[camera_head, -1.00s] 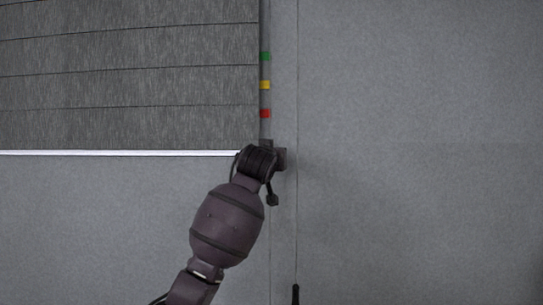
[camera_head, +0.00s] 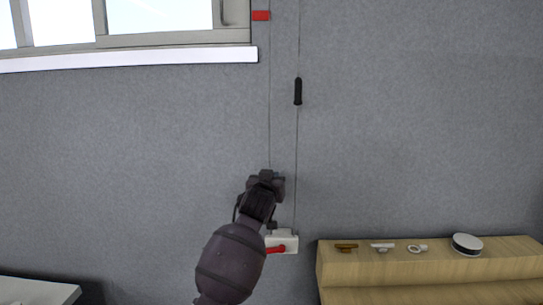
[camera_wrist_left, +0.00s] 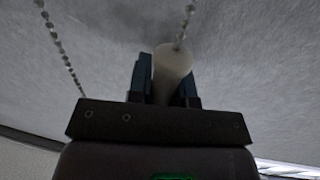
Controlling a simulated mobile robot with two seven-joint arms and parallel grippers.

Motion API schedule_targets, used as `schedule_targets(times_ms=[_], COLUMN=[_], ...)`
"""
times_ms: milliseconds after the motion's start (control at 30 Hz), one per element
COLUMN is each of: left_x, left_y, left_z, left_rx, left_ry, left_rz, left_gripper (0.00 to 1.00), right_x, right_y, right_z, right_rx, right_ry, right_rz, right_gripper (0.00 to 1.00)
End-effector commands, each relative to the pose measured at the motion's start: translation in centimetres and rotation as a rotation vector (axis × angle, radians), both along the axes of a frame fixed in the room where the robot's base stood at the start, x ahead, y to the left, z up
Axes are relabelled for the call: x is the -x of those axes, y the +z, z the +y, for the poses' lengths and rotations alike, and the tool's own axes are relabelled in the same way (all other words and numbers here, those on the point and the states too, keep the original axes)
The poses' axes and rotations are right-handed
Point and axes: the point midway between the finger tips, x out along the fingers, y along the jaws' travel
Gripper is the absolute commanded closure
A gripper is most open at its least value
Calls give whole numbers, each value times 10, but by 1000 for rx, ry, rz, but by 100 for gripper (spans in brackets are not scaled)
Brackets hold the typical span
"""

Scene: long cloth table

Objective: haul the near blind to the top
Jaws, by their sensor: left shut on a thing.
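The blind itself is not in view now. The window (camera_head: 160,18) that it hung over shows bare glass at the top left of the head view. My left gripper (camera_head: 268,182) is on the left cord, below the window's right corner. In the left wrist view a pale cylindrical pull (camera_wrist_left: 172,75) stands between the two fingers, shut on it. Bead chain (camera_wrist_left: 55,40) runs at the left and from the pull's top. A black handle (camera_head: 298,91) hangs on the right cord, higher than the gripper. My right gripper is not in view.
A white wall box (camera_head: 284,240) with a red lever (camera_head: 275,249) is just below my gripper. A wooden shelf (camera_head: 420,270) at the lower right bears small fittings and a round white-topped thing (camera_head: 466,244). A red mark (camera_head: 261,15) is beside the window.

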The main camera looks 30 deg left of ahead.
Motion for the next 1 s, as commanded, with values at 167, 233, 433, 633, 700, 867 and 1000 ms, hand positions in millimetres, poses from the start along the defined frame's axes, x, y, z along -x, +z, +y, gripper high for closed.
schedule_targets(times_ms=[167,233,433,633,700,867,1000], left_x=[0,0,0,0,0,0,0], left_y=[-58,-68,-84,-87,-86,-87,-84], left_z=[-2,-2,-1,-1,-1,-1,-1], left_rx=[9,10,8,7,7,8,6], left_ry=[-1,-1,-1,-1,-1,-1,0], left_rz=[27,26,25,24,24,25,20], left_gripper=[100,100,100,100,100,100,69], right_x=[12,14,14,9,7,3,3], right_y=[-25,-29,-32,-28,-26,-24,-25], right_z=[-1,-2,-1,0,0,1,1], right_rx=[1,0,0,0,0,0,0], right_ry=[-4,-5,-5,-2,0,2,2], right_rz=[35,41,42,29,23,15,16], right_gripper=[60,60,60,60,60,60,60])
